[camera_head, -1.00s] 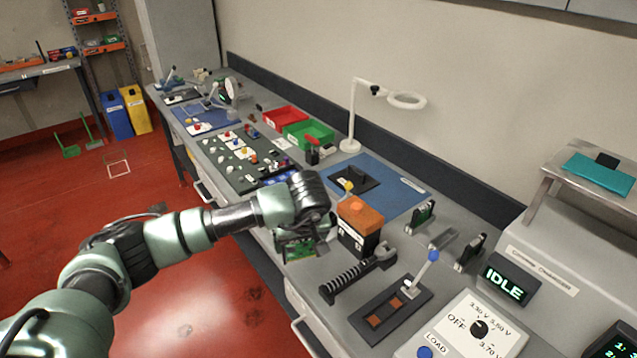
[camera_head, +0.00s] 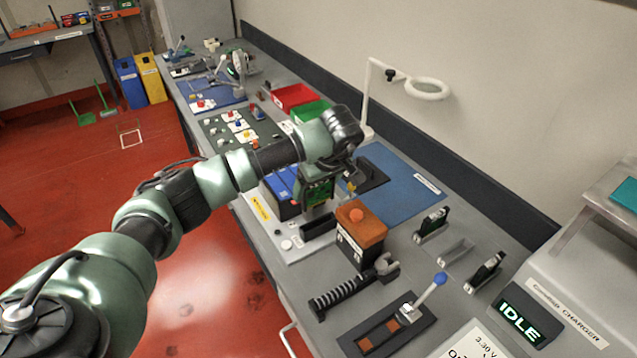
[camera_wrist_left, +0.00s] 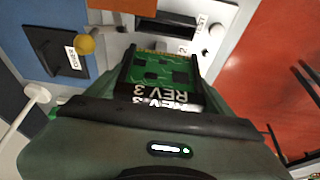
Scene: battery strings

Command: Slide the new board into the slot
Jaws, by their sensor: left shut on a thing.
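My left gripper (camera_head: 325,172) is shut on a green circuit board (camera_head: 320,192) and holds it over a pale fixture plate (camera_head: 292,252). In the left wrist view the board (camera_wrist_left: 165,68) is marked REV 3, with gold contacts on its far edge, pointing at the fixture. A black slot piece (camera_head: 318,227) stands on the plate near the board; a dark opening (camera_wrist_left: 160,24) shows just beyond the contacts in the wrist view. The board looks apart from it, but the exact gap is hard to tell. My right gripper is not in view.
A blue-topped box (camera_head: 282,183) stands left of the board. An orange-topped black box (camera_head: 359,226) stands close on the right. A black stand (camera_head: 370,172) sits on a blue mat (camera_head: 405,190). A white ring lamp (camera_head: 428,89) rises behind.

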